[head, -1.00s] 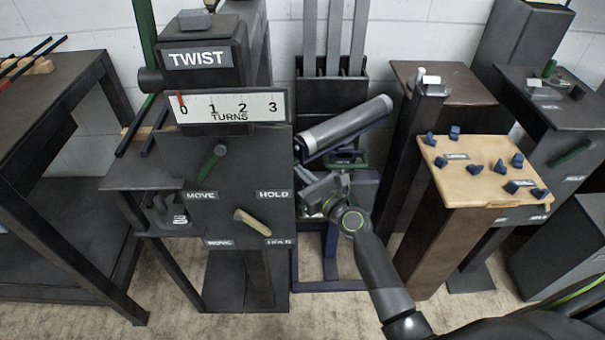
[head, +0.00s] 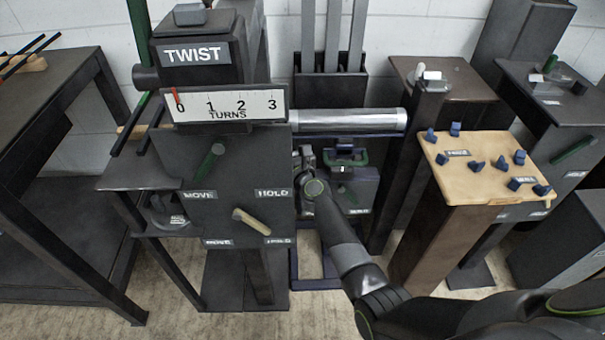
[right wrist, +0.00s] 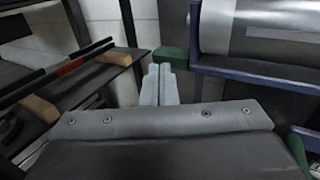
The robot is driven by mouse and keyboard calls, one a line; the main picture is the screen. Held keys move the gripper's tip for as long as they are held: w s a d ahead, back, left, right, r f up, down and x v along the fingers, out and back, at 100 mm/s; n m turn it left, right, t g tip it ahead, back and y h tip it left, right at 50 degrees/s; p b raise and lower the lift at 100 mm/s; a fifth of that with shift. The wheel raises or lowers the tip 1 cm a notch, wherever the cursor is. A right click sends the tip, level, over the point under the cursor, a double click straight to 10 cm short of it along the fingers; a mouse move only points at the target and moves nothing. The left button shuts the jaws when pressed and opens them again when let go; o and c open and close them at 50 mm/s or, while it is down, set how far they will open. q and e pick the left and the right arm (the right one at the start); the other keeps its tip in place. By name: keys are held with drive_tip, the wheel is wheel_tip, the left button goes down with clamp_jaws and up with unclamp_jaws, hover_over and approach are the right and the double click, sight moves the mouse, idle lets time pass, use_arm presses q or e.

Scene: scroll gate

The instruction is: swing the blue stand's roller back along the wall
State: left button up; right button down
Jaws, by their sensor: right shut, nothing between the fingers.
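The silver roller (head: 350,120) lies nearly level along the back wall in the head view, its left end hidden behind the TURNS panel. The blue stand (head: 318,283) shows as a dark blue base frame below it, partly hidden by my arm. In the right wrist view the roller (right wrist: 265,40) is at upper right, above a dark blue bar (right wrist: 240,76). My right gripper (head: 303,158) is below the roller's left part, beside the TURNS cabinet. Its fingers (right wrist: 160,80) are shut and empty, with a green block just to their right. My left gripper is out of view.
The dark TWIST cabinet (head: 220,180) with its handles stands close on the left. A brown pedestal with a tan board (head: 470,190) of blue pieces stands to the right. Tall grey bars in a dark holder (head: 330,88) are behind the roller. A dark table is far left.

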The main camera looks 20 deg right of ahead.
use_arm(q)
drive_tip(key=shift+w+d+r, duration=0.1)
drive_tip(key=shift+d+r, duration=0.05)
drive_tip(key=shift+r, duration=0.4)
use_arm(e)
drive_tip(key=shift+w+r, duration=0.25)
drive_tip(key=shift+w, duration=0.15)
drive_tip(key=shift+r, duration=0.2)
